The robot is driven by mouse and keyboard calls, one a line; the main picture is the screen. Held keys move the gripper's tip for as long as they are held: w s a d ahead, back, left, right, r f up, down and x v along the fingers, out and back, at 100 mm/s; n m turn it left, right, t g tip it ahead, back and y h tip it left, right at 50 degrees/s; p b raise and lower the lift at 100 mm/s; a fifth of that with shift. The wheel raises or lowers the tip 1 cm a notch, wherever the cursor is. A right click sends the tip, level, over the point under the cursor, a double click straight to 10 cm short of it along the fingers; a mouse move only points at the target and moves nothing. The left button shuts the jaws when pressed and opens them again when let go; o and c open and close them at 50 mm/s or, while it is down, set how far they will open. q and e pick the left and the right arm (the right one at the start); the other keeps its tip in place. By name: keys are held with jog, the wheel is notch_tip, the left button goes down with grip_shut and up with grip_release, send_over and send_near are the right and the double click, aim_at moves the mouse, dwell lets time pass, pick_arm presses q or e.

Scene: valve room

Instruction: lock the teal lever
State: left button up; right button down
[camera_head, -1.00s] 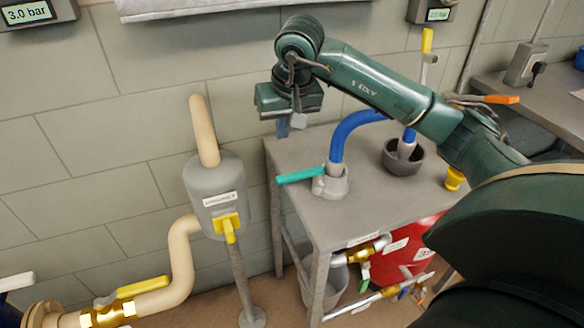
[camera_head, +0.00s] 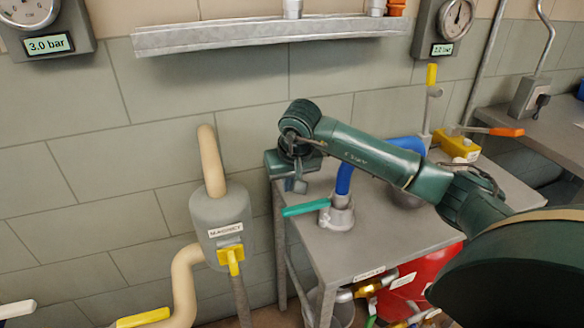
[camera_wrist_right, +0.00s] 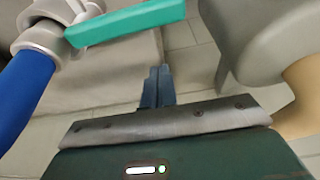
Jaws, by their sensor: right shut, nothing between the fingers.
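The teal lever (camera_head: 305,208) sticks out to the left from a grey coupling (camera_head: 338,216) on the grey table, at the foot of a blue hose (camera_head: 343,181). My right gripper (camera_head: 297,187) is shut and empty, just above and behind the lever in the head view. In the right wrist view, the lever (camera_wrist_right: 125,22) crosses the top, with the coupling (camera_wrist_right: 45,38) and blue hose (camera_wrist_right: 22,95) at left. The shut fingertips (camera_wrist_right: 157,74) show below the lever, with a visible gap in the picture. My left gripper is not in view.
A grey tank (camera_head: 221,218) with a yellow handle and beige pipe stands left of the table (camera_head: 370,247). A yellow box (camera_head: 457,148) sits at the table's back right. A metal shelf (camera_head: 270,36) and gauges are on the wall. A red tank (camera_head: 432,270) is below.

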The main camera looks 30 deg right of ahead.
pick_arm(q)
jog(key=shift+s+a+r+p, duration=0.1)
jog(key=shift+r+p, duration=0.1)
jog(key=shift+p, duration=0.3)
pick_arm(e)
jog(key=s, duration=0.2)
jog(key=s+a, duration=0.1)
jog(key=shift+s+f, duration=0.3)
jog(key=shift+s, duration=0.1)
pick_arm(q)
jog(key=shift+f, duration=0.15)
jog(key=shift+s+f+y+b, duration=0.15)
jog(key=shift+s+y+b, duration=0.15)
jog(key=shift+b, duration=0.1)
pick_arm(e)
jog(key=shift+s+n, duration=0.2)
jog(key=shift+n, duration=0.2)
